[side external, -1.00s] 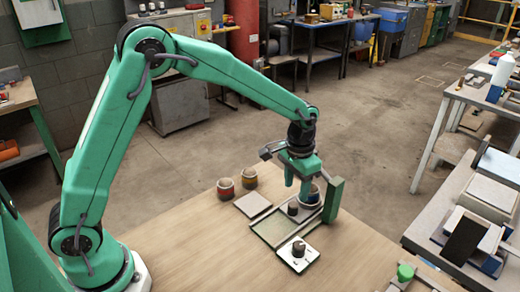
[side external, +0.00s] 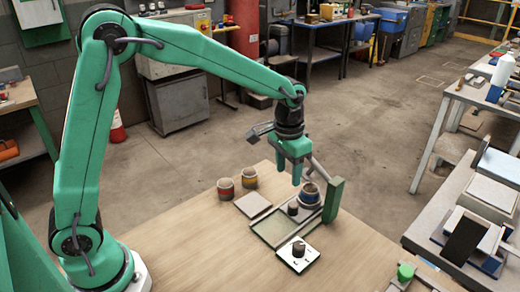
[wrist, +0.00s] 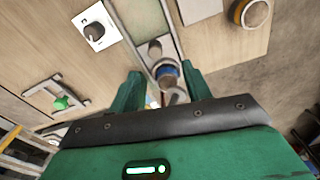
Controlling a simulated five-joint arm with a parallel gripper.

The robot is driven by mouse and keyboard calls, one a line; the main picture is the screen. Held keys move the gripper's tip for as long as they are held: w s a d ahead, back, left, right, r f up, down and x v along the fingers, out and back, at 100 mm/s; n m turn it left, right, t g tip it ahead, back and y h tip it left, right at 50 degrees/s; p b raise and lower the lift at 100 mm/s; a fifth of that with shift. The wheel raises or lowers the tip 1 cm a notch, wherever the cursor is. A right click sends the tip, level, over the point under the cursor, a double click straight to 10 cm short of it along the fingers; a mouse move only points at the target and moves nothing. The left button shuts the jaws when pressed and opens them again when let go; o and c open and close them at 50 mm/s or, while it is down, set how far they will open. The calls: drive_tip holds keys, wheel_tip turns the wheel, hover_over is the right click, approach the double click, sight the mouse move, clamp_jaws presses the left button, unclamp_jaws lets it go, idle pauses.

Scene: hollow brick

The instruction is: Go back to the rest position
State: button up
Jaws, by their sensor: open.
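My gripper (side external: 295,178) is open and empty. It hangs above the far right part of the wooden table, over a tray-like fixture (side external: 270,229). In the wrist view my gripper's two green fingers (wrist: 160,92) stand apart. A blue-banded round container (side external: 309,195) sits just beyond the fingertips and apart from them; it also shows between the fingers in the wrist view (wrist: 166,76). A small dark cylinder (side external: 293,208) stands beside it. My arm is bent at the elbow and reaches to the right.
A white plate with a dark knob (side external: 298,254) lies in front. A flat pale tile (side external: 253,205) and two banded jars (side external: 226,189) stand left. The table's left front is clear.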

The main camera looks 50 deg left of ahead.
drive_tip(key=s+a+r+n+t, duration=0.1)
drive_tip(key=s+a+r, duration=0.2)
drive_tip(key=s+r, duration=0.2)
drive_tip(key=s+a+r+t, duration=0.1)
drive_tip(key=s+a+r, duration=0.1)
drive_tip(key=s+r, duration=0.25)
drive_tip(key=s+a+n+t, duration=0.1)
drive_tip(key=s+a+t, duration=0.2)
drive_tip(key=s, duration=1)
drive_tip(key=shift+a+r, duration=0.45)
drive_tip(key=shift+a, duration=0.05)
